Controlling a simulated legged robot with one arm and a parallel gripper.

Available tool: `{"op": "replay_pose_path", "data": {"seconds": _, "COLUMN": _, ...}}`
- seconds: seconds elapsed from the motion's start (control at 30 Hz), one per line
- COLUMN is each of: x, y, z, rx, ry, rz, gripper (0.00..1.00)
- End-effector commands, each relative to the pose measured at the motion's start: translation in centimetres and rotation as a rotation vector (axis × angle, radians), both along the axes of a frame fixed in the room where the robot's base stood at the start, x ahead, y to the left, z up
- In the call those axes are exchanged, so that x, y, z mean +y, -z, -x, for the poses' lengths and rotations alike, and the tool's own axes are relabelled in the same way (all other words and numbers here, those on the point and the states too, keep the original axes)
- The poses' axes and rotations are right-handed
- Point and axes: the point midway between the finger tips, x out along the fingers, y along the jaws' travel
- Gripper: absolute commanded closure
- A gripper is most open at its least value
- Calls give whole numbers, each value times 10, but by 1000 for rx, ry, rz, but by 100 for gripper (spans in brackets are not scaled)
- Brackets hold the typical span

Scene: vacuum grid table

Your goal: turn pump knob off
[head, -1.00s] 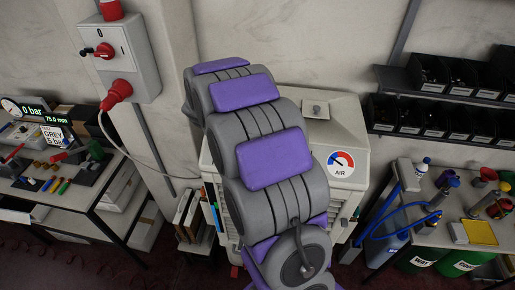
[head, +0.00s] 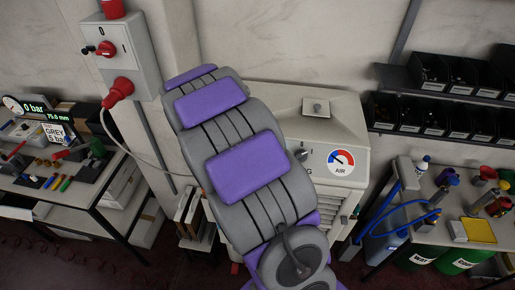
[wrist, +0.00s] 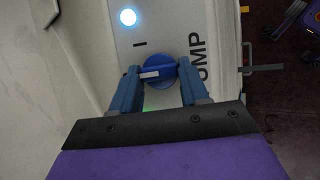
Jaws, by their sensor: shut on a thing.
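The blue pump knob (wrist: 157,73) shows in the wrist view on a pale panel, with a white pointer bar on its face pointing left. Dark lettering ending in "MP" runs beside it. My gripper (wrist: 160,80) is shut on the knob, with one blue finger on each side. In the head view my own arm hides the gripper and the pump knob.
A glowing white-blue light (wrist: 128,17) is on the knob's panel. A grey wall box (head: 124,47) with a red switch hangs at left. Benches stand on both sides.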

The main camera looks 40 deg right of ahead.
Motion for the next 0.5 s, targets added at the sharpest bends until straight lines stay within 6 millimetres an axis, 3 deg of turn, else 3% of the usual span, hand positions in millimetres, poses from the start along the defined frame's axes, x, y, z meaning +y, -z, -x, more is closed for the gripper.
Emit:
{"op": "replay_pose_path", "data": {"seconds": 0.03, "x": -1, "y": -3, "z": -1, "rx": -2, "ry": -4, "rz": 6, "gripper": 86}}
{"op": "replay_pose_path", "data": {"seconds": 0.07, "x": -1, "y": -3, "z": -1, "rx": -2, "ry": -4, "rz": 6, "gripper": 53}}
{"op": "replay_pose_path", "data": {"seconds": 0.1, "x": -1, "y": -3, "z": -1, "rx": -2, "ry": -4, "rz": 6, "gripper": 50}}
{"op": "replay_pose_path", "data": {"seconds": 0.3, "x": 0, "y": -1, "z": -2, "rx": -1, "ry": -2, "rz": 2, "gripper": 31}}
{"op": "replay_pose_path", "data": {"seconds": 0.5, "x": 0, "y": 0, "z": -2, "rx": 0, "ry": -1, "rz": 1, "gripper": 30}}
